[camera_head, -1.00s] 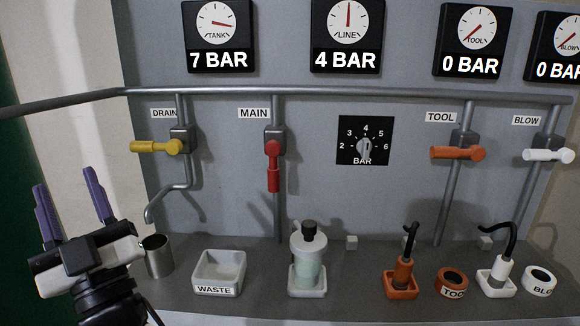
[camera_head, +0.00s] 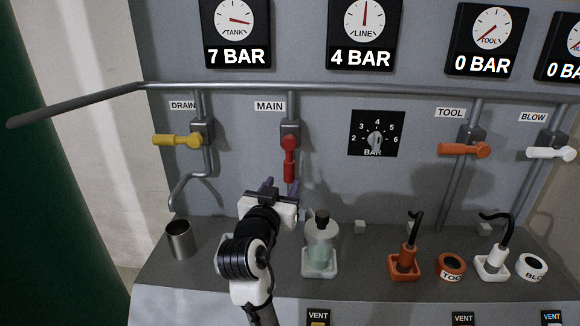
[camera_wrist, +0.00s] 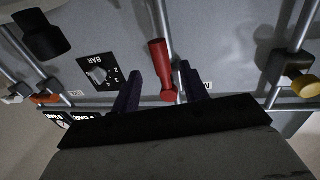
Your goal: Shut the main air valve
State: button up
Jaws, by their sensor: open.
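The main valve's red handle (camera_head: 289,158) hangs straight down, in line with its vertical pipe, under the MAIN label (camera_head: 269,106). My gripper (camera_head: 283,187) is open just below and in front of the handle, with its purple fingers pointing at the panel. In the wrist view the red handle (camera_wrist: 158,62) appears between the two open fingers of my gripper (camera_wrist: 160,74), with a gap on each side. I cannot tell how far the fingertips are from it in depth. The line gauge (camera_head: 365,20) reads 4 BAR.
The yellow drain handle (camera_head: 178,140) lies horizontal on the left, above a metal cup (camera_head: 180,240). The bottle (camera_head: 320,245) stands close right of my gripper. The pressure dial (camera_head: 377,134) and orange tool handle (camera_head: 464,149) are farther right. My arm mostly hides the waste tray.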

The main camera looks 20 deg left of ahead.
aim_at(288, 174)
jog(key=w, duration=0.2)
jog(key=w+p, duration=0.1)
jog(key=w, duration=0.4)
jog(key=shift+a+p, duration=0.35)
grip_shut()
